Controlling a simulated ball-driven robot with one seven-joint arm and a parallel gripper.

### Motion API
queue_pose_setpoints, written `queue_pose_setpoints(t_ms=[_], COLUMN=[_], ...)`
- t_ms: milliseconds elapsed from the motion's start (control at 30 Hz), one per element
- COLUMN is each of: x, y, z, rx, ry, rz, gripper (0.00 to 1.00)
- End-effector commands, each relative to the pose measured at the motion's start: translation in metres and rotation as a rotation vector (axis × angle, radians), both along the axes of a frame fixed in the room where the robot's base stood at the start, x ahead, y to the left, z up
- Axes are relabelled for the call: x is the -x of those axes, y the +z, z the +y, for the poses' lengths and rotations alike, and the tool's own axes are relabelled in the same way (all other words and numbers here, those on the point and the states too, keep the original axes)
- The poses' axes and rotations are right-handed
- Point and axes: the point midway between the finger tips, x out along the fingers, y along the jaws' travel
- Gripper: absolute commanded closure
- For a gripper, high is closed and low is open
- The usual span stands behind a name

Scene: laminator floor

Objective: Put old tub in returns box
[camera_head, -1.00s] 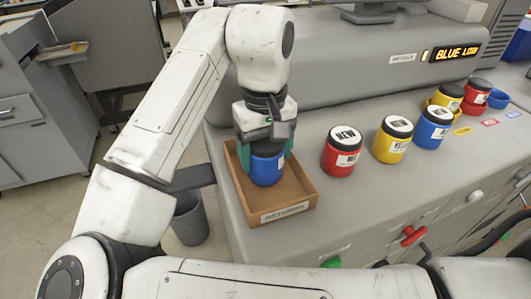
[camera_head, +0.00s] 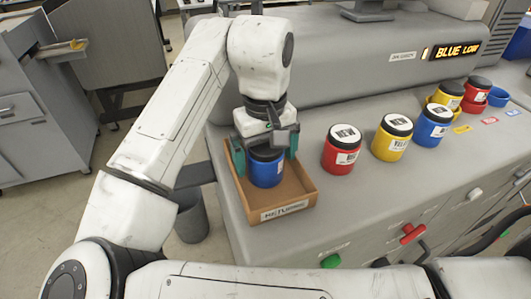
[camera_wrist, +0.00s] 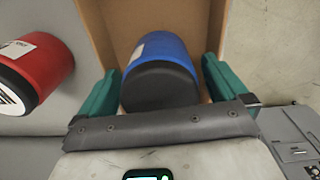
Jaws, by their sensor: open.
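The returns box (camera_head: 289,208) is an open brown tray with a label on its front wall, at the left end of the machine top. A blue tub (camera_head: 266,171) with a black lid stands inside it; it also shows in the wrist view (camera_wrist: 165,62). My gripper (camera_head: 266,158) is over the box with its green fingers apart, one on each side of the tub. In the wrist view my gripper (camera_wrist: 160,92) shows gaps between the fingers and the tub. The tub's lid is partly hidden by my gripper in the head view.
Red (camera_head: 341,150), yellow (camera_head: 392,138) and blue (camera_head: 432,126) tubs marked NEW stand in a row right of the box. Yellow (camera_head: 447,95) and red (camera_head: 475,95) tubs stand farther back. A display (camera_head: 457,51) reads BLUE LOW. A grey bin (camera_head: 191,217) is on the floor.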

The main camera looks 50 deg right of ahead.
Motion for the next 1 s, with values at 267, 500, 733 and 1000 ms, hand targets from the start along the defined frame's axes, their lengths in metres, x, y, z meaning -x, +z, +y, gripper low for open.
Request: queue_pose_setpoints(t_ms=[267, 500, 733, 1000], x=[-0.001, -0.001, -0.001, -0.001], y=[0.029, 0.079, 0.112, 0.123], z=[0.000, 0.001, 0.001, 0.001], rx=[0.001, -0.003, -0.001, 0.000], ry=[-0.002, 0.000, 0.001, 0.000], rz=[-0.003, -0.005, -0.002, 0.000], gripper=[0.00, 0.00, 0.00, 0.00])
